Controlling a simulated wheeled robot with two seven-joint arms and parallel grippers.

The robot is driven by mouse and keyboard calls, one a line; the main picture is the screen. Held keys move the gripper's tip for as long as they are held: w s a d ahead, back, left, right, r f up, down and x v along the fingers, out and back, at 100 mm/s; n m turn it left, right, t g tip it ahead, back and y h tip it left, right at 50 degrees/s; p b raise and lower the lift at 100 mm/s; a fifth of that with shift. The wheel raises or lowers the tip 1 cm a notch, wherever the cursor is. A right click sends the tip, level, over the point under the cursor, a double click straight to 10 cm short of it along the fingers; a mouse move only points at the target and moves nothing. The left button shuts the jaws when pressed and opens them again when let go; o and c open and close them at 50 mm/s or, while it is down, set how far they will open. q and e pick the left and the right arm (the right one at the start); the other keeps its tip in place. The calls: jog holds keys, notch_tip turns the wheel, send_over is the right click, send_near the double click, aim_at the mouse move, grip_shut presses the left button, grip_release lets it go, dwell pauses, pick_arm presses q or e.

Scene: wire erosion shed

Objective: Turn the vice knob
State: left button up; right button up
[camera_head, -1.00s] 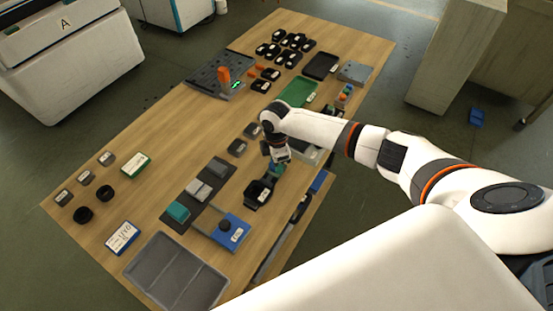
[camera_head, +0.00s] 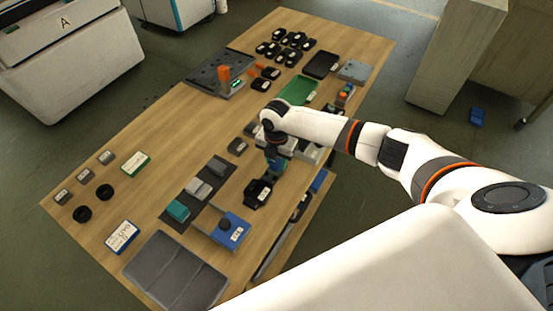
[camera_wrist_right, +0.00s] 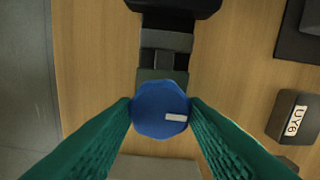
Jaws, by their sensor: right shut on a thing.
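The vice is a dark block with grey jaws on the wooden table; it shows in the head view (camera_head: 258,193) and the wrist view (camera_wrist_right: 165,42). Its knob (camera_wrist_right: 160,110) is a round blue cap with a white mark on the right side of its face, at the near end of the vice. My right gripper (camera_head: 275,166) reaches down over that end. In the wrist view its two green ribbed fingers (camera_wrist_right: 161,111) press the knob from both sides, so it is shut on it. The arm hides most of the knob in the head view. My left gripper is not in view.
A blue labelled block (camera_head: 231,232) and a dark mat (camera_head: 178,223) with grey and teal blocks lie left of the vice. A grey tray (camera_head: 160,268) is at the near end. A labelled dark block (camera_wrist_right: 294,115) stands right of the vice in the wrist view.

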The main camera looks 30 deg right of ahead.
aim_at(276, 162)
jog(key=shift+r+n, duration=0.1)
jog(key=shift+n, duration=0.4)
jog(key=o, duration=1)
jog(key=shift+c, duration=0.2)
notch_tip(276, 162, up, 12)
jog(key=b, duration=0.1)
jog(key=shift+b, duration=0.4)
